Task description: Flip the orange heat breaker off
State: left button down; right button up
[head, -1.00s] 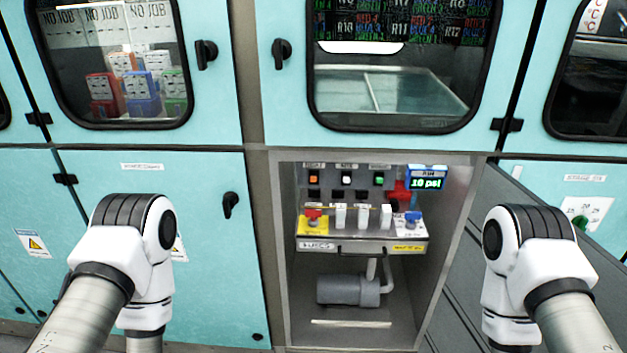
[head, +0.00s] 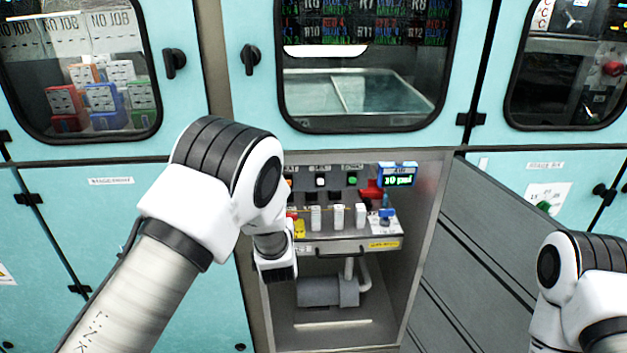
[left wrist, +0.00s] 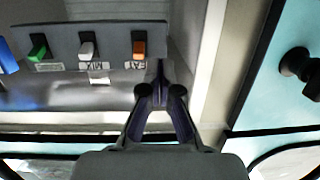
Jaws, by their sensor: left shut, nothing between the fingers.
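The orange breaker (left wrist: 139,47) is the rightmost of three coloured switches in the left wrist view, beside a white switch (left wrist: 86,49) and a green switch (left wrist: 38,47). The labels by them are too small to read surely. My left gripper (left wrist: 158,66) is shut and empty, with its fingertips just below and to the right of the orange breaker in that view. I cannot tell whether they touch the panel. In the head view my left arm partly hides the orange breaker's area, and the white switch (head: 320,182) and green switch (head: 352,180) show. My right gripper is out of view.
The switches sit in an open grey recess with side walls. Below them are white levers (head: 337,216), a yellow-marked valve (head: 299,228), a blue-handled valve (head: 386,213) and a drawer-like tray. A pressure display (head: 397,175) is at right, a grey pump (head: 328,291) below.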

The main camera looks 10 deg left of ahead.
pick_arm(q)
jog(key=w+d+r+t, duration=0.1)
jog(key=w+d+r, duration=0.1)
jog(key=r, duration=0.5)
jog(key=shift+d+r+t, duration=0.3)
jog(key=shift+d, duration=0.2)
jog(key=p, duration=0.2)
send_over(289, 179)
jog(key=v, duration=0.3)
jog(key=f, duration=0.1)
jog(key=f+p, duration=0.1)
jog(key=f, duration=0.1)
jog(key=shift+s+d+f, duration=0.15)
jog(key=shift+s+f, duration=0.15)
jog(key=shift+s, duration=0.05)
jog(key=shift+s+f, duration=0.15)
jog(key=shift+f, duration=0.25)
